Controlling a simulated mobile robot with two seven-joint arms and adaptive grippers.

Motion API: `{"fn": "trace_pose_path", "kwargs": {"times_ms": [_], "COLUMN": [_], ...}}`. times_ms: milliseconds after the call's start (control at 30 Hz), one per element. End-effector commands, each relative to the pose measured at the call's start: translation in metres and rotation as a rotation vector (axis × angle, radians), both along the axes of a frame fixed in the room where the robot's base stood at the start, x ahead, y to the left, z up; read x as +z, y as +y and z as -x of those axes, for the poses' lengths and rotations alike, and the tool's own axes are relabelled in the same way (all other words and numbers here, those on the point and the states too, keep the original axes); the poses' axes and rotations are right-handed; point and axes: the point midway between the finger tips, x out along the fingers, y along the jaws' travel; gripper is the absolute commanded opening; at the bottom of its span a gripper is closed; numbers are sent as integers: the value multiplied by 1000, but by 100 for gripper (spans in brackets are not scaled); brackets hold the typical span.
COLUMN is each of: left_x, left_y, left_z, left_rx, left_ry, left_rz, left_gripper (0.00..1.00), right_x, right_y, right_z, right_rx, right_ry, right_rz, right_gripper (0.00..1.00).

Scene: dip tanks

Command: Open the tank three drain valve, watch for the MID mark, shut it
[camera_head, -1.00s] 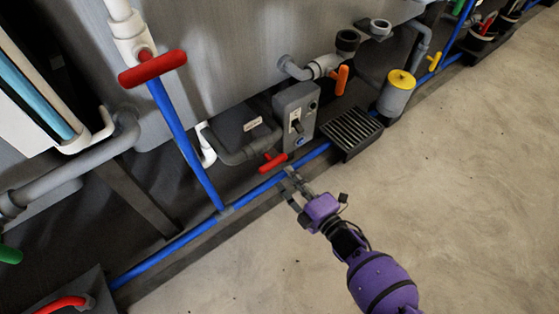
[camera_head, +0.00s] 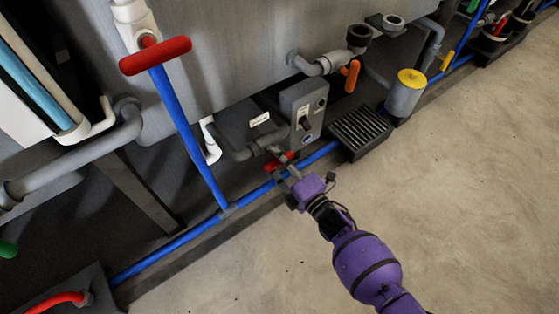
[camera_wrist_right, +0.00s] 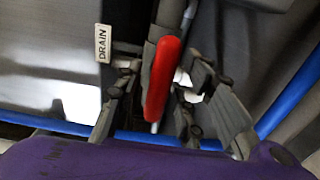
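The red drain valve handle (camera_head: 279,162) sits low under the tank, left of the grey switch box (camera_head: 303,113). A white label (camera_head: 260,119) is above it; in the right wrist view the label reads DRAIN (camera_wrist_right: 103,42). My right gripper (camera_head: 284,172) is at the handle. In the right wrist view the red handle (camera_wrist_right: 162,80) lies between the two spread fingers of my right gripper (camera_wrist_right: 158,95), with a gap on the right side; contact on the left is unclear. My left gripper is not in view. No MID mark is legible.
A larger red handle (camera_head: 155,56) stands on the white pipe at upper left. A blue pipe (camera_head: 180,238) runs along the floor. A black grate (camera_head: 360,128), an orange handle (camera_head: 350,75) and a yellow-topped cylinder (camera_head: 406,95) are to the right. The concrete floor (camera_head: 470,190) is clear.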

Motion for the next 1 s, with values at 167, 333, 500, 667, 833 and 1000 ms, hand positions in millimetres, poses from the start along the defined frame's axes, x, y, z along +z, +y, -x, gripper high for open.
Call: {"fn": "trace_pose_path", "kwargs": {"times_ms": [167, 333, 500, 667, 833, 1000], "left_x": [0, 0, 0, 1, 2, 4], "left_y": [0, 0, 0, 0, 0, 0], "left_z": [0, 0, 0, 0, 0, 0], "left_rx": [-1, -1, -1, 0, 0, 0], "left_ry": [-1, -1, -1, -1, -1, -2], "left_rz": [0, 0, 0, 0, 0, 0], "left_gripper": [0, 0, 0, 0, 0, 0], "right_x": [0, 0, 0, 0, 0, 1], "right_y": [0, 0, 0, 0, -1, -1], "right_z": [0, 0, 0, 0, 0, 0], "right_rx": [0, 0, 0, 0, 0, 0], "right_ry": [0, 0, 0, 6, 37, 100], "right_rz": [0, 0, 0, -9, -51, -135], "right_gripper": [31, 8, 0, 0, 0, 0]}}
